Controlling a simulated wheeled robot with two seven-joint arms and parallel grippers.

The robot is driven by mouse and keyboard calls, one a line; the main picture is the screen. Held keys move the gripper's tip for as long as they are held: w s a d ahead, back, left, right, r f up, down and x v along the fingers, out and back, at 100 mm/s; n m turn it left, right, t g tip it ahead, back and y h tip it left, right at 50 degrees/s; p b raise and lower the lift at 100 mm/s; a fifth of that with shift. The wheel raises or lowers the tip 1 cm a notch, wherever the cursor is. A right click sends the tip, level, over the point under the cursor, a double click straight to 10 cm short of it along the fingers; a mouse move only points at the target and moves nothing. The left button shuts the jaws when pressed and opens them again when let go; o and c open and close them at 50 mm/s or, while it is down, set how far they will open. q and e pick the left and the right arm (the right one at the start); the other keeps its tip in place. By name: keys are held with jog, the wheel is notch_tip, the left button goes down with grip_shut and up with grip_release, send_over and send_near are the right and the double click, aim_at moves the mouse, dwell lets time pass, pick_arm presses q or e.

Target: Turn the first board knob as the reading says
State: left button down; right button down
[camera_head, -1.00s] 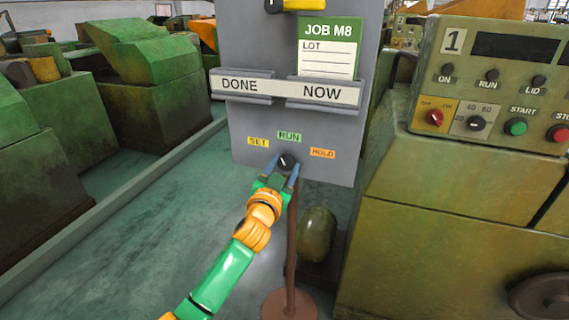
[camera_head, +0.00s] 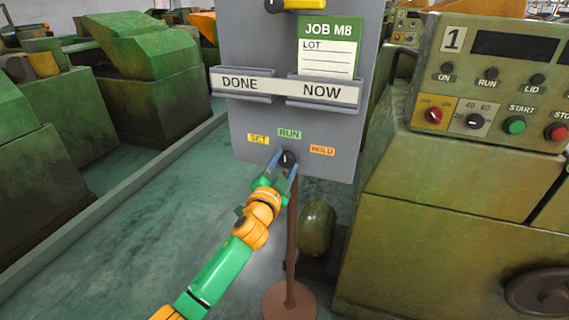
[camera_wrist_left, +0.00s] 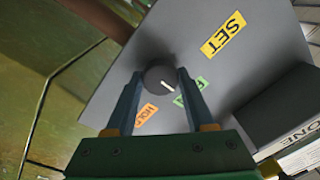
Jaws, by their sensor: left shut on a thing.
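The grey board (camera_head: 245,180) carries a dark round knob (camera_head: 288,160) with a white line, below the yellow SET (camera_head: 258,139), green RUN (camera_head: 289,134) and orange HOLD (camera_head: 322,151) labels. The line points about straight up, toward RUN. My left gripper (camera_head: 284,162) is shut on the knob, one finger on each side. In the left wrist view, the knob (camera_wrist_left: 160,78) sits between the fingertips, and a finger partly hides the RUN label (camera_wrist_left: 190,92). My right gripper is not in view.
A JOB M8 card (camera_head: 327,50) stands in the board's NOW holder (camera_head: 322,92); the DONE holder (camera_head: 240,85) is empty. The board's brown post (camera_head: 291,240) stands below. A green machine (camera_head: 500,90), marked 1, with buttons and a dark display, is at right.

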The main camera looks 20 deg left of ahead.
pick_arm(q)
jog(key=shift+c, duration=1.3)
grip_release()
jog(key=s, duration=0.7)
jog(key=shift+f, duration=0.2)
